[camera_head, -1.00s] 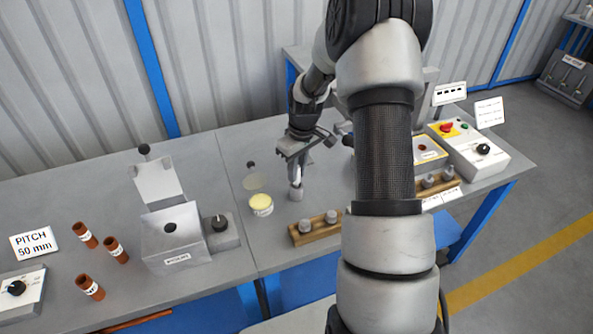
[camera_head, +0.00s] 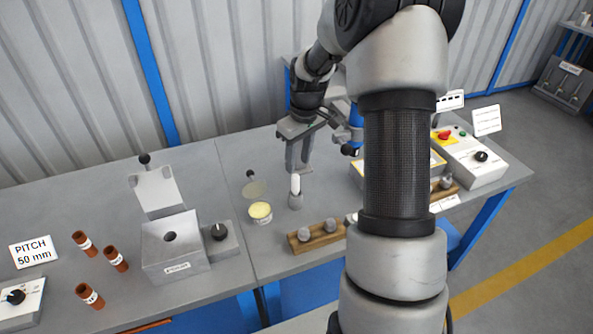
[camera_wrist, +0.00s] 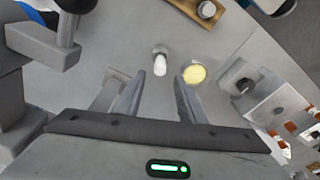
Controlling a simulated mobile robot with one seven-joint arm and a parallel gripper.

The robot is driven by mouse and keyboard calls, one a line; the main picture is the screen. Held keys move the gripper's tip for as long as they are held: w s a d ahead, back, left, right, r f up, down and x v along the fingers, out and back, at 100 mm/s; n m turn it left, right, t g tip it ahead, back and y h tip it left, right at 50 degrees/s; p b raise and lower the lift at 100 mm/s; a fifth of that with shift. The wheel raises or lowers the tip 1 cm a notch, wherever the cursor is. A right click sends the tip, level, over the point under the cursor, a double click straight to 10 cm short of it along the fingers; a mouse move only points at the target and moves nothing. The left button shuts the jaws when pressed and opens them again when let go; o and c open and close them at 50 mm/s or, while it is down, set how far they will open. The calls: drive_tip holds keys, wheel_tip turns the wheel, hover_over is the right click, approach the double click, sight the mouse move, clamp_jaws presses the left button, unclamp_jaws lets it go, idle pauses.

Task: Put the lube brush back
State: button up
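The lube brush (camera_head: 295,184) stands upright, its white handle pointing up from a small grey round holder (camera_head: 295,201) on the bench. In the wrist view the white handle (camera_wrist: 160,66) shows ahead of my fingers, with the holder at its end. My gripper (camera_head: 298,168) is just behind and above the brush in the head view, apart from it. In the wrist view my gripper (camera_wrist: 158,100) has its two fingers spread with nothing between them. The brush's bristle end is hidden in the holder.
An open pot of yellow grease (camera_head: 260,211) stands close left of the holder. A wooden rack (camera_head: 316,237) with grey parts is in front. A grey block fixture (camera_head: 175,245) is farther left. A control box (camera_head: 470,155) is at the right.

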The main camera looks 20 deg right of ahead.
drive_tip(key=shift+s+r, duration=0.2)
drive_tip(key=shift+r, duration=1.5)
